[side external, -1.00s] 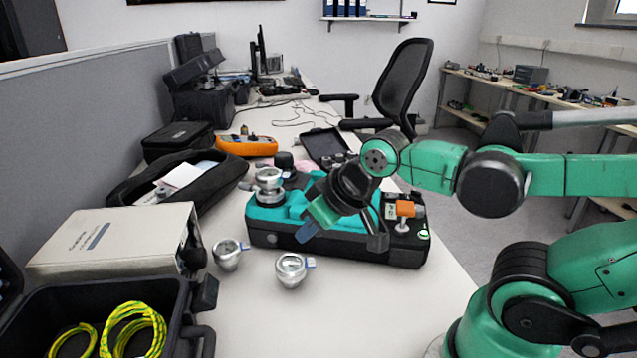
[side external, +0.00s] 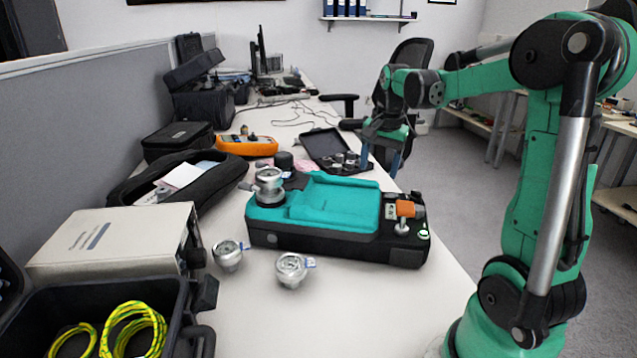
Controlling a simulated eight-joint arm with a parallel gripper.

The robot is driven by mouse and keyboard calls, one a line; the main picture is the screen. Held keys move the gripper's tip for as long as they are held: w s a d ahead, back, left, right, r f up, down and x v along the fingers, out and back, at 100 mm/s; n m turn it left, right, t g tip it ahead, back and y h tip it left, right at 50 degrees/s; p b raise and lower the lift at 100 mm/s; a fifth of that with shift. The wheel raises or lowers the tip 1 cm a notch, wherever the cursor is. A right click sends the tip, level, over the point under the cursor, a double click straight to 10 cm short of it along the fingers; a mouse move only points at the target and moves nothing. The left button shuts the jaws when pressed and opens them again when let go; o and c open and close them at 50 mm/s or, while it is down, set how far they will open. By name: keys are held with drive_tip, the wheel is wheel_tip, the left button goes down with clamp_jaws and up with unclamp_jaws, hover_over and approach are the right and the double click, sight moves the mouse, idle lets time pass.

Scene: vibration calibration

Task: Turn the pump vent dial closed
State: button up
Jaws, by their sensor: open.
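The pump (side external: 340,248) is a black case with a teal top, sitting on the white table in the side external view. A round metal gauge (side external: 269,180) stands on its left end. Its right end carries an orange fitting (side external: 405,208) and a small green-and-white part (side external: 423,233). I cannot tell for sure which part is the vent dial, or how it is turned. My gripper (side external: 380,160) is open and empty, fingers pointing down. It is behind the pump's right end in the picture, above the table's right edge, and appears apart from the pump.
Two loose gauges (side external: 291,270) (side external: 228,255) lie in front of the pump. An open black case (side external: 335,148) with small fittings is behind it. A grey instrument box (side external: 110,245) and a black case with yellow-green cable (side external: 135,325) fill the left. The table's front right is clear.

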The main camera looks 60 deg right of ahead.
sight(416, 192)
drive_tip(key=s+d+f+m, duration=0.1)
drive_tip(key=d+m, duration=0.1)
drive_tip(key=d, duration=0.1)
drive_tip(key=s+d+f+m+g+y, duration=0.1)
drive_tip(key=s+d+m, duration=0.1)
drive_tip(key=d, duration=0.1)
drive_tip(key=s+d+m, duration=0.2)
drive_tip(key=d, duration=0.1)
drive_tip(key=shift+s+f+g, duration=0.2)
drive_tip(key=shift+f+g, duration=0.1)
drive_tip(key=shift+f, duration=0.1)
drive_tip(key=shift+s+d+f, duration=0.1)
drive_tip(key=shift+d+f, duration=0.1)
drive_tip(key=shift+f, duration=2.6)
clamp_jaws()
